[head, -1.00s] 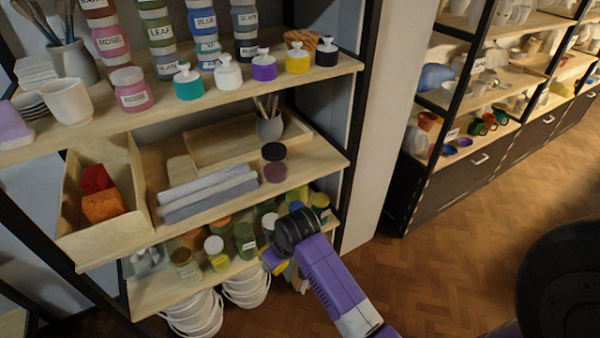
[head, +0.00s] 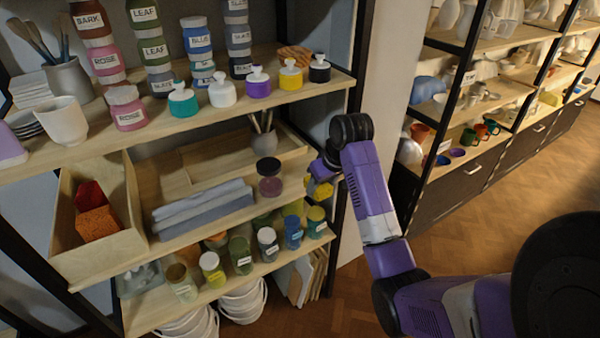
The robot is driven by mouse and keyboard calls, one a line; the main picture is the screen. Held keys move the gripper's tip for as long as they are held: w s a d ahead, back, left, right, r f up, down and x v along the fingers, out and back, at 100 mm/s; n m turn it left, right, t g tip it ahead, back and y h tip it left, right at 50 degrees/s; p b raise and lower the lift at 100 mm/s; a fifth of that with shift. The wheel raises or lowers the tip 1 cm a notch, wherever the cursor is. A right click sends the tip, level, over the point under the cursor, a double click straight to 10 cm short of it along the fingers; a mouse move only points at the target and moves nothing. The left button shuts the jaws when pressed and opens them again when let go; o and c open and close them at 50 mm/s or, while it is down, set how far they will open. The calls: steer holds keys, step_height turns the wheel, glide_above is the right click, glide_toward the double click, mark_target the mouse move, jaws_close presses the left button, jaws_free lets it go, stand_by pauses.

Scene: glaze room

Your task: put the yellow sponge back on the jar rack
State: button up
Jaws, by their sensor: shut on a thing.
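The yellow sponge (head: 321,190) shows as a small yellow piece at the end of my arm, in front of the right end of the middle shelf. My gripper (head: 318,178) is shut on it, partly hidden behind my purple wrist. The jar rack (head: 207,115) is the wooden shelf unit with dark posts on the left, holding labelled jars on its upper and lower shelves. The sponge is near the rack's right edge; I cannot tell whether it touches the shelf.
A wooden bin (head: 133,203) on the middle shelf holds a red sponge (head: 90,196) and an orange sponge (head: 98,222). Folded grey cloths (head: 203,210), a dark-lidded jar (head: 270,178) and a wooden tray (head: 190,165) share that shelf. Several lidded pots line the upper shelf's front.

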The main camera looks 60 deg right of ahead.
steer(key=p, duration=0.2)
glide_above(298, 179)
steer(key=s, duration=0.1)
steer(key=shift+s+a, duration=0.2)
steer(key=shift+a, duration=0.25)
steer(key=shift+f+p, duration=0.3)
steer(key=shift+f, duration=1.5)
steer(key=shift+f, duration=0.15)
steer(key=o, duration=1.3)
steer(key=b+v, duration=0.1)
steer(key=v, duration=1.1)
steer(key=shift+r, duration=0.2)
